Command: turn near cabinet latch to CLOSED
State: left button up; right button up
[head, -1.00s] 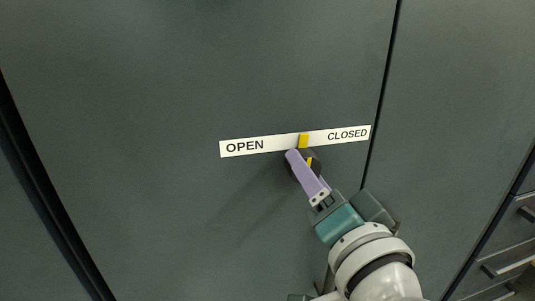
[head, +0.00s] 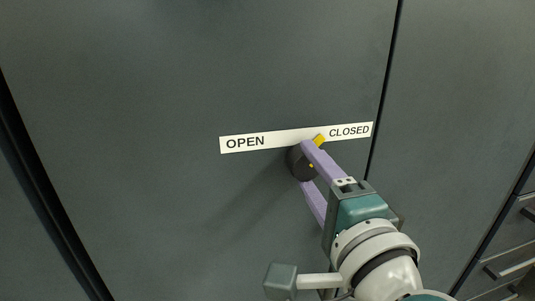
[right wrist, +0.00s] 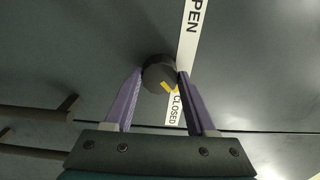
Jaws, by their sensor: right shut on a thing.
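The near cabinet latch (head: 297,163) is a dark round knob on the grey cabinet door. Its yellow pointer (head: 319,139) leans up and to the right, towards the CLOSED end of the white label strip (head: 270,140). My right gripper (head: 304,165) is shut on the knob, one purple finger at its upper right and the other below. In the right wrist view the knob (right wrist: 158,68) sits between both fingertips, with a yellow mark (right wrist: 168,87) on its face. The fingers hide part of the knob in the head view. My left gripper is not in view.
A dark vertical seam (head: 384,90) separates this door from the panel on the right. Drawers with bar handles (head: 510,264) stand at the lower right. The door face around the latch is flat and clear.

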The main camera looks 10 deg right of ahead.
dwell(0.5)
jog(key=o, duration=1.4)
jog(key=shift+c, duration=0.2)
jog(key=shift+s, duration=0.1)
jog(key=s+b, duration=0.1)
jog(key=s, duration=0.8)
jog(key=shift+s+d, duration=0.15)
jog(key=shift+s, duration=0.25)
